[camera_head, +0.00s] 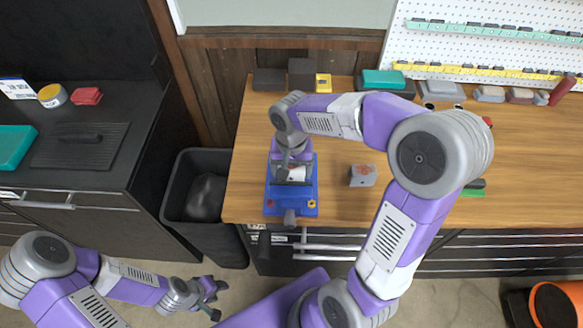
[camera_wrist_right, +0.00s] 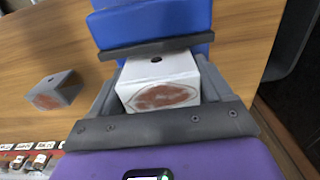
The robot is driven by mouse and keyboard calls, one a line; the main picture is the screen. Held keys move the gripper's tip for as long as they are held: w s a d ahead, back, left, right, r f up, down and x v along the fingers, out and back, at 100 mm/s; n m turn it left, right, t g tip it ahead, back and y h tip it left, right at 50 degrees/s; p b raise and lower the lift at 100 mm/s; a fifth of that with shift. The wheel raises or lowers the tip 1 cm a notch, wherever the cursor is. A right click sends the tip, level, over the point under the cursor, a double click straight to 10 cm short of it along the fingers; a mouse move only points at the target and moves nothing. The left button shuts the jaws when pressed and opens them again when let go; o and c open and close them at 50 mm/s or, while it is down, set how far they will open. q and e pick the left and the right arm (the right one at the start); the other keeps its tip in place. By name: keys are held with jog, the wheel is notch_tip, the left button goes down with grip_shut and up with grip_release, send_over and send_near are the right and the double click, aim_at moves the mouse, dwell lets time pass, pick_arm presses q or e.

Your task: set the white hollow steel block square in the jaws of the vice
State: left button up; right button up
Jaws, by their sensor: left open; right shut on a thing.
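The white block (camera_wrist_right: 158,85), with a dark hole on top and a reddish-brown patch on its near face, is between the fingers of my right gripper (camera_head: 293,170). The block also shows as a small white patch in the head view (camera_head: 297,174). It is at the blue vice (camera_head: 291,200), close to a dark jaw plate (camera_wrist_right: 155,47) in the wrist view. My gripper hides part of the vice, so I cannot tell whether the block is seated or square. My left gripper (camera_head: 210,292) is open and empty, low and left of the bench.
A grey block with a reddish patch (camera_head: 362,176) stands on the wooden bench (camera_head: 520,150) right of the vice. A black bin (camera_head: 181,182) stands left of the bench. Dark blocks (camera_head: 301,73) and a teal box (camera_head: 383,79) line the back.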

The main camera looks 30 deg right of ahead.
jog(key=shift+f, duration=0.1)
jog(key=o, duration=1.2)
notch_tip(320, 180, up, 8)
jog(key=shift+f+p, duration=0.15)
jog(key=shift+p, duration=0.55)
